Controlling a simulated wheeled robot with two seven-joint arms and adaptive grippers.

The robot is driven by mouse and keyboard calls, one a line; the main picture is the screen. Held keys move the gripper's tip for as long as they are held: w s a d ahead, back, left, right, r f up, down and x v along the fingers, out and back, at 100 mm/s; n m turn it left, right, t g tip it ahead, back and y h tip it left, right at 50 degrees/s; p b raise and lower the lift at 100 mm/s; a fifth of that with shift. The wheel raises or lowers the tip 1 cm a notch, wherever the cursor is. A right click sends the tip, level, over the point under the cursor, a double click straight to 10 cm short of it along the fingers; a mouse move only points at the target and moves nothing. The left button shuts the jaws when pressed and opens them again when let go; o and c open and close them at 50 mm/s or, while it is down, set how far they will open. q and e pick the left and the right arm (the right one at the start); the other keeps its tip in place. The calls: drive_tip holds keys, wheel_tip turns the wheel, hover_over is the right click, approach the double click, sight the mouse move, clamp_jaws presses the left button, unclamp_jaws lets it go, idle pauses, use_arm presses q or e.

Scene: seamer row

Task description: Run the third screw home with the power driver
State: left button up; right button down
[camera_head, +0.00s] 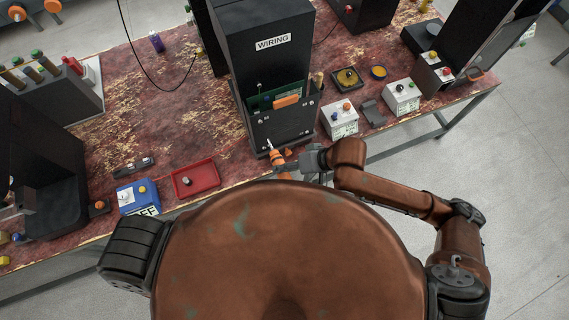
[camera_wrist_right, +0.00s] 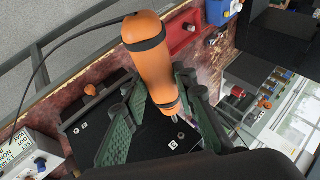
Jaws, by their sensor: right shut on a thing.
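The power driver (camera_head: 277,157) is orange with black bands and sits in front of the black cabinet labelled WIRING (camera_head: 272,43). My right gripper (camera_head: 294,163) is shut on it. In the right wrist view the driver (camera_wrist_right: 152,55) lies between the green fingers of my right gripper (camera_wrist_right: 155,110). Its metal bit points toward the cabinet's black front panel (camera_wrist_right: 140,148). Small bright screw spots show on the panel (camera_head: 285,128) in the head view. I cannot tell whether the bit touches a screw. My left gripper is not in view.
A red tray (camera_head: 208,172) with a small part in it and a blue box (camera_head: 125,198) stand left of the cabinet. White button boxes (camera_head: 340,122) stand to its right. An orange handle (camera_head: 287,101) juts out above the panel. The worn red bench has free room between cabinet and tray.

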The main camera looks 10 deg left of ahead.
sight(276, 150)
drive_tip(key=shift+w+a+f+b, duration=0.1)
drive_tip(key=shift+w+a+b, duration=0.3)
drive_tip(key=shift+w+b, duration=0.05)
drive_tip(key=shift+w+a+b, duration=0.45)
drive_tip(key=shift+w+b, duration=0.1)
drive_tip(key=shift+w, duration=0.15)
drive_tip(key=shift+w+a+b, duration=0.45)
drive_tip(key=shift+w+b, duration=0.05)
drive_tip(key=shift+w, duration=0.2)
drive_tip(key=shift+w+a+p, duration=0.15)
drive_tip(key=shift+w+p, duration=0.05)
drive_tip(key=shift+p, duration=0.1)
drive_tip(key=shift+w+a+p, duration=0.3)
drive_tip(key=shift+w+a, duration=0.15)
drive_tip(key=shift+w, duration=0.2)
drive_tip(key=shift+p, duration=1.25)
drive_tip(key=shift+w+a+r, duration=0.15)
drive_tip(key=shift+w+r, duration=0.15)
idle(1.6)
drive_tip(key=shift+p, duration=0.3)
